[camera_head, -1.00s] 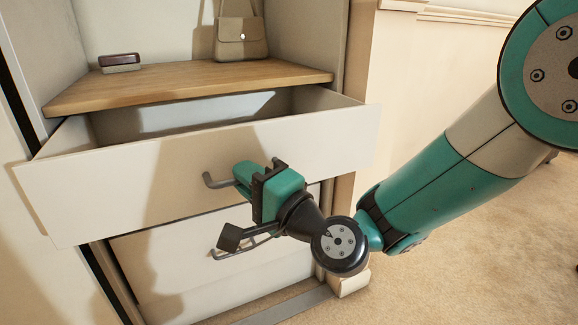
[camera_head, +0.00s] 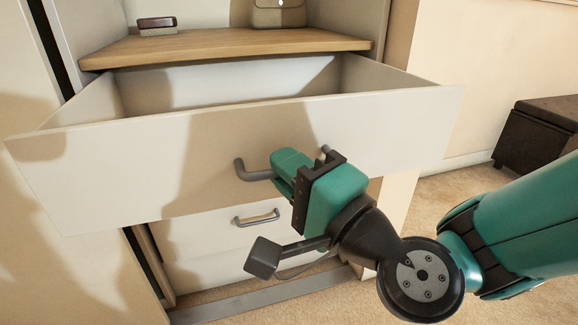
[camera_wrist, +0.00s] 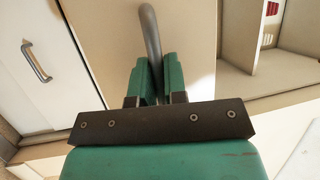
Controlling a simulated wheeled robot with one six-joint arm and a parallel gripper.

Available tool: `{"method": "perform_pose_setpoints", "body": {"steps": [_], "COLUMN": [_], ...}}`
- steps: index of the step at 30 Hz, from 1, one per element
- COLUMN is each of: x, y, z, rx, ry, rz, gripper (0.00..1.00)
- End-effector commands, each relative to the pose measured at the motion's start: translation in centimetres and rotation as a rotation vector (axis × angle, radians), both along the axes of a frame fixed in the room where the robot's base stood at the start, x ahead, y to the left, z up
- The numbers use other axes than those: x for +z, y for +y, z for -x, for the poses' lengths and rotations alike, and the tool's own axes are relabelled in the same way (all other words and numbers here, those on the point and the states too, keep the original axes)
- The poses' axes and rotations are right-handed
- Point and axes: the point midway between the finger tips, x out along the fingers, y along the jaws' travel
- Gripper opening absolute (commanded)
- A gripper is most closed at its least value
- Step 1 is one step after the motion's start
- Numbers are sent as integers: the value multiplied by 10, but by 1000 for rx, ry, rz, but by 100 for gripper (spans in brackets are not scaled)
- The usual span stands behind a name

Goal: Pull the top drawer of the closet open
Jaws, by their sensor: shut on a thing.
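The closet's top drawer (camera_head: 120,165) has a white front and stands pulled well out, with its empty-looking inside visible below the wooden shelf. Its grey bar handle (camera_head: 250,172) runs across the front. My gripper (camera_head: 284,165) is at the handle, with its green fingers shut around the bar. In the wrist view the handle (camera_wrist: 151,40) passes between the two fingers (camera_wrist: 157,82). The part of the bar between the fingers is partly hidden.
A lower drawer with its own handle (camera_head: 257,218) is closed beneath. A wooden shelf (camera_head: 230,45) above holds a small dark-topped box (camera_head: 157,25) and a beige handbag (camera_head: 279,13). A dark bench (camera_head: 540,135) stands at the right on open carpet.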

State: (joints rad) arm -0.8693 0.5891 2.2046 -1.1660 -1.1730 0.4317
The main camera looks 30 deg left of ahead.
Motion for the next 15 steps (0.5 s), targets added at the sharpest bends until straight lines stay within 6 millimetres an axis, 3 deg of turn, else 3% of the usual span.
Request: {"method": "perform_pose_setpoints", "body": {"steps": [1,3,4,15], "x": [-1,0,0,0], "y": [1,1,1,0], "z": [3,2,2,0], "rx": [9,7,6,0], "ry": [2,1,1,0], "rz": [2,1,1,0], "gripper": [17,33,37,37]}}
